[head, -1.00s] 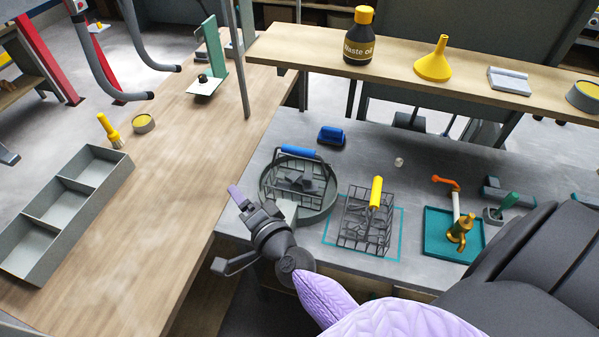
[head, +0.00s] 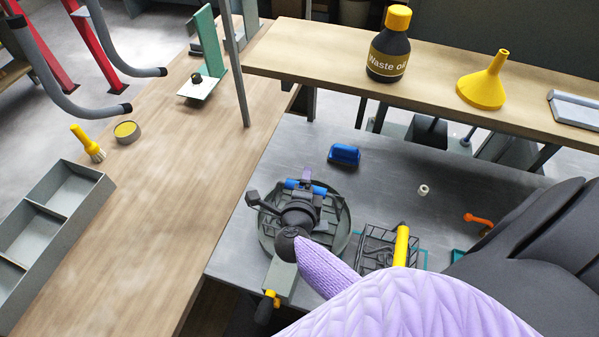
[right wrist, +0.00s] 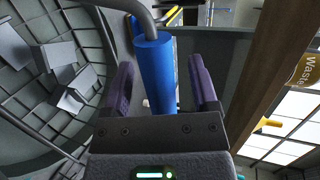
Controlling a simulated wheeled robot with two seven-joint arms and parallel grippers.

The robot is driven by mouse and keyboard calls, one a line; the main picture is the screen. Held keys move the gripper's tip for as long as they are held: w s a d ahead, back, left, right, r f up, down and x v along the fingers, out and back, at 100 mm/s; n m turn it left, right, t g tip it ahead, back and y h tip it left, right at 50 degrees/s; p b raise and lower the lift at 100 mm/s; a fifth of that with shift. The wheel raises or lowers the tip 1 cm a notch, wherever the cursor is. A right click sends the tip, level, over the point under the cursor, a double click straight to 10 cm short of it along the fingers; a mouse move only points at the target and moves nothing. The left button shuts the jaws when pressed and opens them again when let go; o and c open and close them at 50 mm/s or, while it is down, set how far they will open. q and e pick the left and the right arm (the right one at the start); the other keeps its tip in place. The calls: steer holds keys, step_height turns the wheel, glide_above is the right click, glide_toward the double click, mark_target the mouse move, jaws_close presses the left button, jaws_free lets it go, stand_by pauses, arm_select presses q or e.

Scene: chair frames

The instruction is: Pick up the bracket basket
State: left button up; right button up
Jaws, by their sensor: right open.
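A round wire basket with a blue handle (head: 321,190) sits in a round grey pan (head: 264,236) on the grey bench, holding several flat grey pieces (right wrist: 70,92). My right gripper (head: 304,178) is over this basket. In the right wrist view the blue handle (right wrist: 154,75) stands between the two purple fingers of my open right gripper (right wrist: 163,82), with a gap on the right side. My gripper hides much of the basket in the head view. A second, rectangular wire basket (head: 376,247) with a yellow handle (head: 401,245) stands to the right, partly behind my arm. My left gripper is out of view.
A blue brush-like block (head: 344,154) lies behind the round basket. A raised wooden shelf (head: 430,88) with a waste oil bottle (head: 389,45) and yellow funnel (head: 484,82) runs along the back. A grey divided tray (head: 60,215) is on the wooden table at left.

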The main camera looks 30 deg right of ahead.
steer(key=shift+w+d+f, duration=0.25)
steer(key=shift+w+d, duration=0.1)
steer(key=shift+w, duration=0.15)
steer(key=shift+d, duration=0.15)
steer(key=shift+s+r, duration=0.15)
steer(key=shift+s, duration=0.25)
steer(key=shift+c, duration=0.9)
steer(key=shift+s+a+r, duration=0.1)
steer(key=shift+s+a, duration=0.05)
steer(key=shift+a, duration=0.15)
steer(key=shift+c, duration=1.2)
steer(key=shift+w+d, duration=0.1)
steer(key=shift+w, duration=0.1)
steer(key=c, duration=0.5)
jaws_close()
steer(key=shift+s+f, duration=0.15)
steer(key=shift+f, duration=0.1)
